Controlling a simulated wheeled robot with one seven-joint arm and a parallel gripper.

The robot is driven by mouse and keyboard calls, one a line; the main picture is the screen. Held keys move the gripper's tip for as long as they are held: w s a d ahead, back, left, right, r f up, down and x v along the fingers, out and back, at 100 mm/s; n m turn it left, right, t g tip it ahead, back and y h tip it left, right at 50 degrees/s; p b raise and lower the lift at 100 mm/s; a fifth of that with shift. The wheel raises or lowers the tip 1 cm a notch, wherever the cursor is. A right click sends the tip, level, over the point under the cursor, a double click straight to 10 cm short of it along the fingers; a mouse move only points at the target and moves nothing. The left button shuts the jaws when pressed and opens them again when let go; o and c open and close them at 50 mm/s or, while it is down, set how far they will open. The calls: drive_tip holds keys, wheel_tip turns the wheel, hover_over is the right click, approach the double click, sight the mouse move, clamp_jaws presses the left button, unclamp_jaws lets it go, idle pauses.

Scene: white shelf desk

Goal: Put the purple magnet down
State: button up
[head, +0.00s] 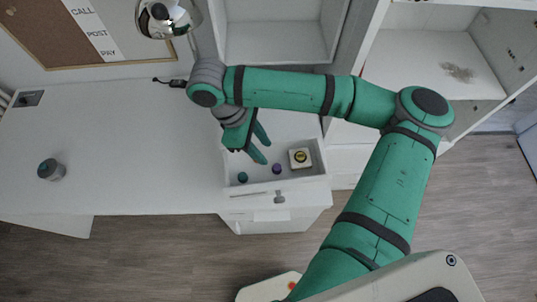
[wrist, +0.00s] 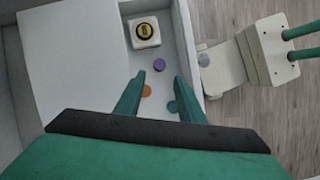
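The purple magnet (head: 277,169) is a small round disc lying in the open white drawer (head: 240,190). In the wrist view the purple magnet (wrist: 159,65) shows just past the fingertips, between their lines, and nothing grips it. My gripper (head: 262,148) is above the drawer, with green fingers pointing down into it. In the wrist view my gripper (wrist: 160,77) is open, its fingers apart with nothing held between them. How high the fingertips are above the drawer floor is hard to tell.
A teal disc (head: 243,177) and a white box with a yellow-black round top (head: 300,157) are also in the drawer. An orange disc (wrist: 147,90) shows in the wrist view. A grey cylinder (head: 50,169) stands on the white desk (head: 130,150), otherwise largely clear.

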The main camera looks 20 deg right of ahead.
drive_tip(key=shift+v, duration=1.15)
